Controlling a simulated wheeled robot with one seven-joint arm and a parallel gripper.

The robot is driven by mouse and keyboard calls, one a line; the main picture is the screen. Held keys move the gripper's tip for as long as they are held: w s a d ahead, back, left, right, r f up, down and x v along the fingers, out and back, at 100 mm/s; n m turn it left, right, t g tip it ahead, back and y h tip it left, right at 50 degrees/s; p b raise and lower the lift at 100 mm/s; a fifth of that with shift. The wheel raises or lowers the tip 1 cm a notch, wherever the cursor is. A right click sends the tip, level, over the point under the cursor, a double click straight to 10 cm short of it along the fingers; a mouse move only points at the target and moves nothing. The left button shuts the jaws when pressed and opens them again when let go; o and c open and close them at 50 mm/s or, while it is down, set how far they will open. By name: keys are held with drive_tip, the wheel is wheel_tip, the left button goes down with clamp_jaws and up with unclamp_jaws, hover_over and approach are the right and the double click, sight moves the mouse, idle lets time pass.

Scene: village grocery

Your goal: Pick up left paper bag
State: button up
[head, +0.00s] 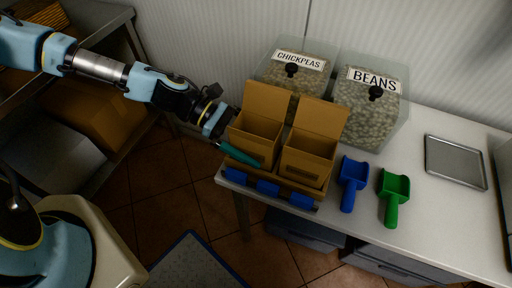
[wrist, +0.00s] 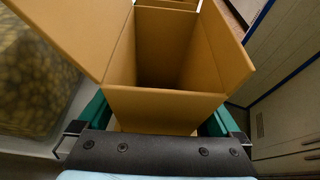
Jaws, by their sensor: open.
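The left paper bag (head: 252,138) is a brown, open-topped bag with a raised back flap, upright in a brown holder (head: 272,190) at the table's front left. The right paper bag (head: 307,160) stands beside it. My gripper (head: 238,153) is at the left bag, with one teal finger along its front face; the other finger is hidden in the head view. In the wrist view the left bag (wrist: 165,103) fills the middle, open and dark inside. My open gripper (wrist: 158,118) has a finger on either side of it; I cannot tell whether they touch.
Clear bins of chickpeas (head: 300,72) and beans (head: 368,112) stand behind the bags. A blue scoop (head: 350,182) and a green scoop (head: 393,195) lie to the right, with a metal tray (head: 455,162) farther right. Blue clips (head: 267,187) line the holder's front.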

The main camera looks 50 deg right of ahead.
drive_tip(key=c, duration=1)
drive_tip(key=shift+c, duration=0.2)
